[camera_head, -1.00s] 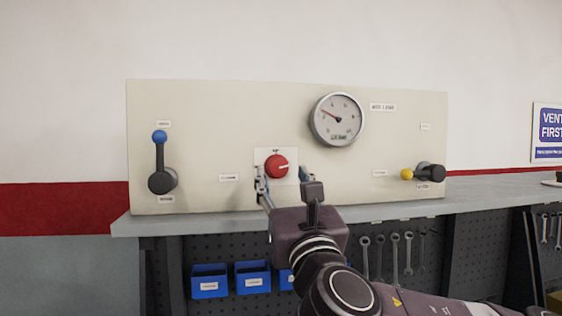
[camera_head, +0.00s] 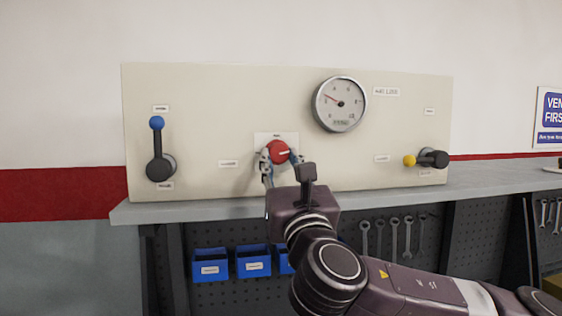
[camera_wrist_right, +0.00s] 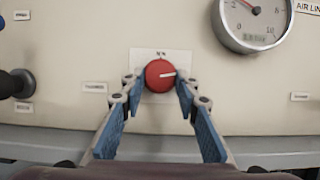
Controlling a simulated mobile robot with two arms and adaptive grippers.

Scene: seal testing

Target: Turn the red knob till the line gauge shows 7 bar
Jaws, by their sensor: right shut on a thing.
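The red knob (camera_head: 279,152) sits on a white plate on the cream panel. Its white pointer line points to the right in the right wrist view (camera_wrist_right: 160,75). My right gripper (camera_head: 279,158) is shut on the knob, with one finger at each side of it. The line gauge (camera_head: 340,104) is up and to the right of the knob. Its red needle points to the upper left, near the 2 mark in the right wrist view (camera_wrist_right: 252,20), where the gauge is cut off at the top. My left gripper is not in view.
A blue-tipped lever (camera_head: 157,148) stands upright at the panel's left. A yellow-tipped lever (camera_head: 427,159) lies sideways at the right. The grey bench edge (camera_head: 220,210) runs below the panel. Blue bins (camera_head: 210,265) and hanging wrenches (camera_head: 394,238) are under the bench.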

